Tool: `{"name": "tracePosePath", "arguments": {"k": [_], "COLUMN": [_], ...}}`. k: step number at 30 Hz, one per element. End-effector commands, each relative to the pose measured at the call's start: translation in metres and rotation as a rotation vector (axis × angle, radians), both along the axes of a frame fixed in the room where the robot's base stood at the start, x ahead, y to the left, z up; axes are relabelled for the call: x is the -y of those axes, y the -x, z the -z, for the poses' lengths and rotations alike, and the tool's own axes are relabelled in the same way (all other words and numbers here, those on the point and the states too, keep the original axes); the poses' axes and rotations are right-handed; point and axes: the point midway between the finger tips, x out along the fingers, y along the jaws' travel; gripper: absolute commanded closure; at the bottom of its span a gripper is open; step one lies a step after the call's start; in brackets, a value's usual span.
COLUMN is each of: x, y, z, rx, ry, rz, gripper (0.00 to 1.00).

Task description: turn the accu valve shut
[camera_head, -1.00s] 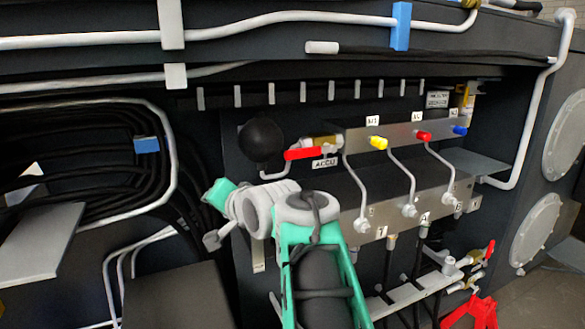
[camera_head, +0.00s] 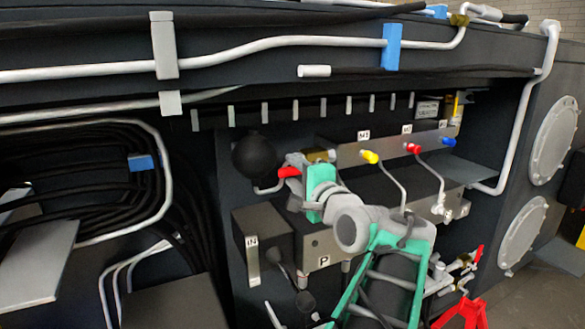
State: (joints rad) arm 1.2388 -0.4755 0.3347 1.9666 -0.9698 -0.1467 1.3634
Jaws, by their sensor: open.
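The accu valve's red lever (camera_head: 289,172) shows only at its left end, just right of the black ball-shaped accumulator (camera_head: 254,157). The brass valve body (camera_head: 318,156) shows in part above my gripper. My gripper (camera_head: 298,181) is open and right at the lever, its green wrist part covering the lever's right portion. The fingertips are small and partly hidden, so I cannot tell whether they touch the lever or stand around it. The ACCU label is hidden behind my gripper.
Yellow (camera_head: 370,157), red (camera_head: 413,148) and blue (camera_head: 449,142) capped fittings sit on the metal block to the right, with bent pipes below. A dark box (camera_head: 262,235) stands below the accumulator. Red-handled valves (camera_head: 477,254) are at lower right.

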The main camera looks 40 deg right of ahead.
Motion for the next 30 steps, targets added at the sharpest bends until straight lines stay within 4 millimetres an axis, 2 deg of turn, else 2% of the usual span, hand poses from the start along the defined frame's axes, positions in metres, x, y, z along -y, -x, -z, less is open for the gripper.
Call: {"name": "tracePosePath", "arguments": {"k": [3, 10, 26, 30], "x": [0.0021, 0.0033, 0.0029, 0.0028], "y": [-0.0097, -0.0104, -0.0103, -0.0103], "z": [-0.0007, 0.0001, 0.0001, 0.0002], "rx": [0.0, -0.001, -0.001, -0.001], "ry": [0.001, 0.002, 0.002, 0.002], "rz": [-0.001, 0.002, 0.001, 0.001], "gripper": [0.57, 0.57, 1.0, 1.0]}}
